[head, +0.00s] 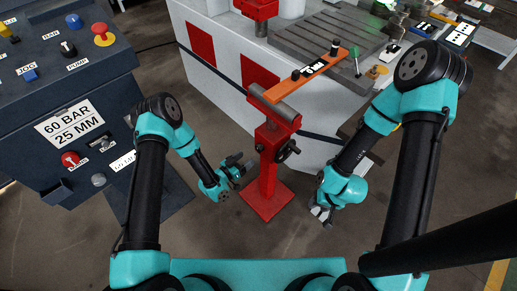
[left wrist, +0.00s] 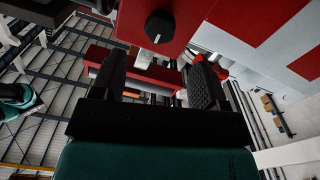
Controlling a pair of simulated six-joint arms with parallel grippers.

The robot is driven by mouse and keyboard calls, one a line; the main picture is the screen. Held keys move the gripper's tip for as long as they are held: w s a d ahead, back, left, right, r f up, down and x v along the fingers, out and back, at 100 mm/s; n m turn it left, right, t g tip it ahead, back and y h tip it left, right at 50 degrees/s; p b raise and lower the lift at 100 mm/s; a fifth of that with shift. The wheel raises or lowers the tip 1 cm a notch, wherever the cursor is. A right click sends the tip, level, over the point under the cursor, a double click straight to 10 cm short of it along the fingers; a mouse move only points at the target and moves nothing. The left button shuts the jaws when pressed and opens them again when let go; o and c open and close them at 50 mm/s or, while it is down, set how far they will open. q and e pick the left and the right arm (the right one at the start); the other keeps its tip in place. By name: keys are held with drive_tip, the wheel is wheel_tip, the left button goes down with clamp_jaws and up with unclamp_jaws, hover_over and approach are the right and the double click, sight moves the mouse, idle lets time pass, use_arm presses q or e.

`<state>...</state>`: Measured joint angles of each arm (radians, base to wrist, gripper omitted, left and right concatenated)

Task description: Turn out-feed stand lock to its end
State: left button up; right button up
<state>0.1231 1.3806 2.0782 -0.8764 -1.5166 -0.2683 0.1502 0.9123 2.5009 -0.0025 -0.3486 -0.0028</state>
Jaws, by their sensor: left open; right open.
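The red out-feed stand (head: 267,185) stands upright on a square base in the middle of the head view. A black lobed hand knob (head: 287,150) sits on its right side. In the left wrist view a round black knob (left wrist: 159,27) with a white mark line projects from a red face at the top. My left gripper (head: 246,164) is open, just left of the stand's post; its two black fingers (left wrist: 158,82) show apart, with red parts of the stand beyond them. My right gripper (head: 323,215) is open and empty, low and right of the stand.
An orange bar (head: 310,76) with a label lies above the stand's roller (head: 274,104). A grey-white machine (head: 225,62) with red panels stands behind. A dark control console (head: 75,95) with buttons is at the left. Floor around the stand's base is clear.

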sight(257, 149)
use_arm(q)
drive_tip(key=x, duration=0.8)
drive_tip(key=shift+w+d, duration=0.2)
drive_tip(key=shift+w, duration=0.05)
drive_tip(key=c, duration=0.9)
